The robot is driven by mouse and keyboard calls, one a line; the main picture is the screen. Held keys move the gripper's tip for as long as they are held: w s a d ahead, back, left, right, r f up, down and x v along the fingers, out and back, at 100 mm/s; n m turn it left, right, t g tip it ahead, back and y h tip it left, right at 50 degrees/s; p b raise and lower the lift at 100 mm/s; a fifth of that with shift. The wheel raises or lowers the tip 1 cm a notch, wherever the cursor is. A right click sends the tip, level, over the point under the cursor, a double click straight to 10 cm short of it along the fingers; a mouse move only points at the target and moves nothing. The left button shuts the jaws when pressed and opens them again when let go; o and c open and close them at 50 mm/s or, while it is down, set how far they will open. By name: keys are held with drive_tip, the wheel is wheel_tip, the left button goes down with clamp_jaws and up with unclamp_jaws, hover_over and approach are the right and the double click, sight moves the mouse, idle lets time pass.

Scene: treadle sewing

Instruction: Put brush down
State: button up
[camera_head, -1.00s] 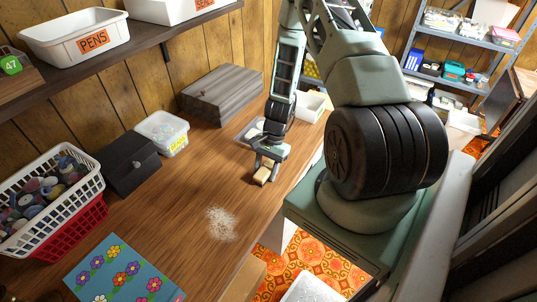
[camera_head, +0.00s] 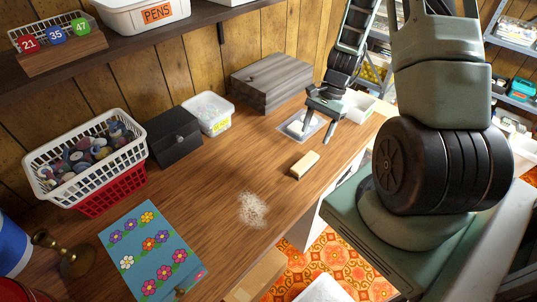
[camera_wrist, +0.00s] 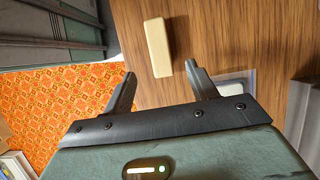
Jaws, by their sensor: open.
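The brush (camera_head: 305,164), a small block with a pale wooden top, lies on the wooden table (camera_head: 215,180) near its front edge. It also shows in the wrist view (camera_wrist: 158,47), ahead of the fingers and apart from them. My gripper (camera_head: 319,120) is open and empty, raised above the table behind and to the right of the brush. In the wrist view its two fingers (camera_wrist: 160,85) are spread wide with nothing between them. The brush's underside is hidden.
A patch of pale dust (camera_head: 253,210) lies left of the brush. Behind are a grey wooden box (camera_head: 270,80), a shallow tray (camera_head: 297,127) close to my gripper, a lidded tub (camera_head: 209,113) and a black box (camera_head: 174,137). A flowered book (camera_head: 150,250) lies at the front left.

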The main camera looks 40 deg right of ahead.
drive_tip(key=a+r+n+h, duration=0.1)
drive_tip(key=a+r+n, duration=0.5)
drive_tip(key=a, duration=0.6)
drive_tip(key=a+r+n+h, duration=0.1)
drive_tip(key=a+r+n, duration=0.55)
drive_tip(key=a, duration=0.55)
drive_tip(key=s+a+r+n+h, duration=0.1)
drive_tip(key=s+a+r+n, duration=0.2)
drive_tip(key=s+a+n, duration=0.2)
drive_tip(key=s+a+r+n, duration=0.4)
drive_tip(key=s+a+n, duration=0.2)
drive_tip(key=s, duration=0.3)
drive_tip(key=shift+a+t+h, duration=0.3)
drive_tip(key=shift+h, duration=0.1)
drive_tip(key=shift+o, duration=0.4)
drive_tip(key=shift+n, duration=0.25)
